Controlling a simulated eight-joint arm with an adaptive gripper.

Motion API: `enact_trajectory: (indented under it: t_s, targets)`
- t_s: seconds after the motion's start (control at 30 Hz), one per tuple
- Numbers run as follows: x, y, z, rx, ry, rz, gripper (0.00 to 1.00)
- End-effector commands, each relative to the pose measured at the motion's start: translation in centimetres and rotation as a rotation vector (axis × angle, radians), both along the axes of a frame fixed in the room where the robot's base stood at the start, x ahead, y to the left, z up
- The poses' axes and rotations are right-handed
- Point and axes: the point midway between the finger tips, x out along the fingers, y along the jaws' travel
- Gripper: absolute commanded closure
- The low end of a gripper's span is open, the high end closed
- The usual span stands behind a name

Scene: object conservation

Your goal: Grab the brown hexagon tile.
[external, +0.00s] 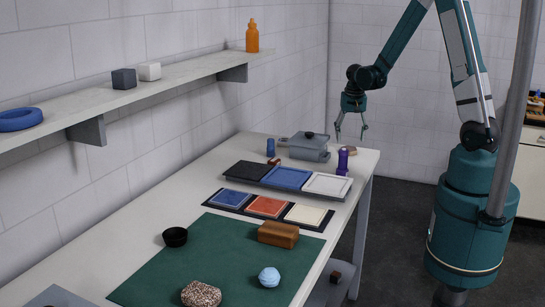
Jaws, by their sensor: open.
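My gripper (350,132) is open and empty, pointing down in the air above the far right end of the white table (345,200). I cannot clearly make out a brown hexagon tile. Small brown pieces show beside the blue cylinder (270,147), behind the purple bottle (342,161), and on a low grey surface (325,291) in front of the table; their shapes are too small to tell. A larger brown rounded block (278,234) lies on the green mat (215,255).
A grey lidded box (309,148) stands below and left of my gripper. Trays with black, blue and white squares and blue, orange and cream squares lie mid-table. A speckled stone (201,294), blue ball (269,277) and black bowl (175,237) sit on the mat. A wall shelf (150,92) runs along the left.

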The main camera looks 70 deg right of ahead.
Motion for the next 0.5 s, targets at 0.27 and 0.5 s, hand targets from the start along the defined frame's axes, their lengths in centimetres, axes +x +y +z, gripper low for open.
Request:
enact_trajectory:
  t_s: [0.27, 0.5]
  targets:
    - [0.01, -0.01, -0.03, 0.0, 0.0, 0.0, 0.39]
    - [0.09, -0.1, -0.55, 0.0, 0.0, 0.0, 0.39]
